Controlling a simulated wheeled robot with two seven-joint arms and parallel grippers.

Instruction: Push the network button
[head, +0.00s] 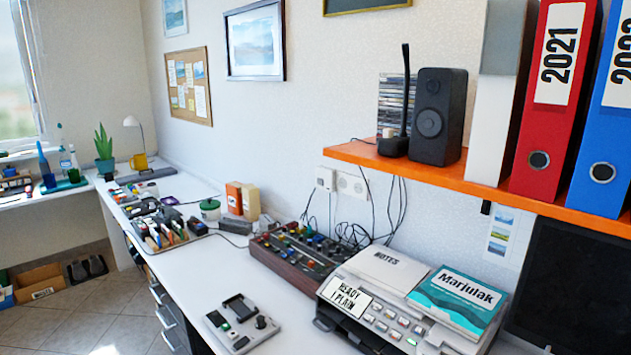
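A grey-white printer (372,300) stands on the desk at the lower right. Its tilted front panel has a display (347,298) reading "READY 1 PLAIN" and several small buttons (392,324) to the right of it. Some buttons look green or reddish. The button labels are too small to read, so I cannot tell which one is the network button. Neither of my grippers is in view.
A notes pad (388,268) and a teal book (458,298) lie on the printer. A mixer (298,258) stands to its left, and a small grey device (241,324) near the desk's front edge. An orange shelf (420,170) with a speaker (440,115) and binders overhangs behind.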

